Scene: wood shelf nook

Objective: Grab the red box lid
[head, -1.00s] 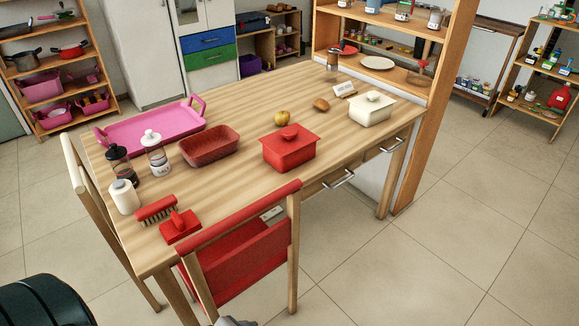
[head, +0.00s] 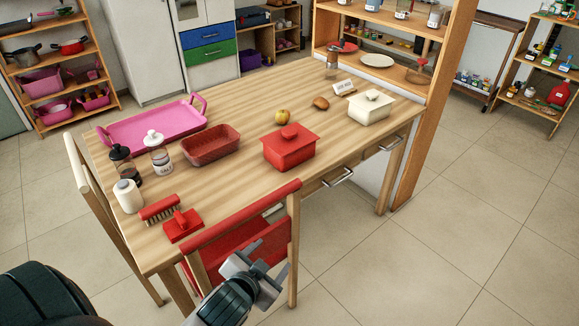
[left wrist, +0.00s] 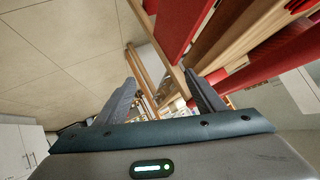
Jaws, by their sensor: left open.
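The red box (head: 288,154) stands on the wooden table near its front edge, right of the table's middle. Its red lid (head: 290,135), with a knob on top, sits on it. My left gripper (head: 264,268) is open and empty, low in front of the table and the red chair, well below and apart from the lid. In the left wrist view the fingers (left wrist: 161,78) are spread with nothing held between them. The lid cannot be clearly made out there. My right gripper is in neither current view.
A red-backed chair (head: 240,218) stands at the table's front, between my left gripper and the tabletop. A red basket (head: 210,146), a red brush (head: 160,209), a red handled piece (head: 183,226), a pink tray (head: 150,131) and a white lidded box (head: 371,108) are on the table.

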